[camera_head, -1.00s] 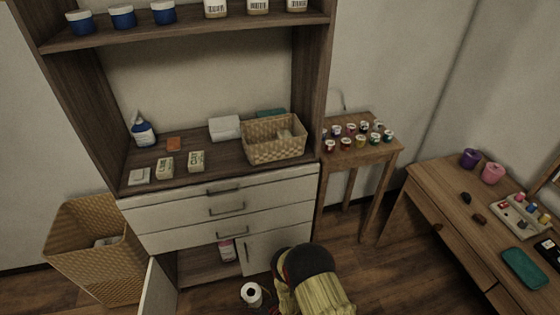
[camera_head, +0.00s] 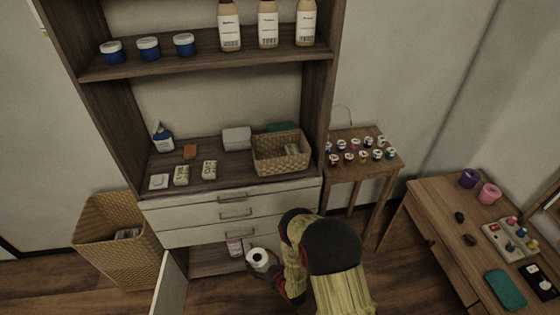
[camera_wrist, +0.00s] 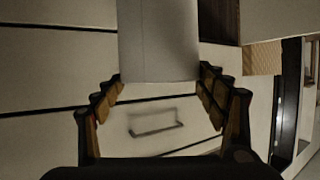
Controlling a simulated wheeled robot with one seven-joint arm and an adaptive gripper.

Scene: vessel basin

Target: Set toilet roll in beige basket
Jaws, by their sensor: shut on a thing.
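The white toilet roll (camera_head: 258,259) is in front of the open lower cupboard in the head view. My gripper (camera_head: 268,275) is shut on it. In the wrist view the roll (camera_wrist: 158,40) sits between the two fingers of my gripper (camera_wrist: 160,88), with drawer fronts behind it. The beige woven basket (camera_head: 262,161) stands on the cabinet counter at its right end, above the drawers. Some small item shows inside it. The roll is below and apart from this basket.
A larger woven basket (camera_head: 95,262) stands on the floor at left. Soap boxes (camera_head: 209,170), a spray bottle (camera_head: 162,138) and a white box (camera_head: 237,138) share the counter. An open cupboard door (camera_head: 172,285) juts out. A small table (camera_head: 365,172) with several jars stands right of the cabinet.

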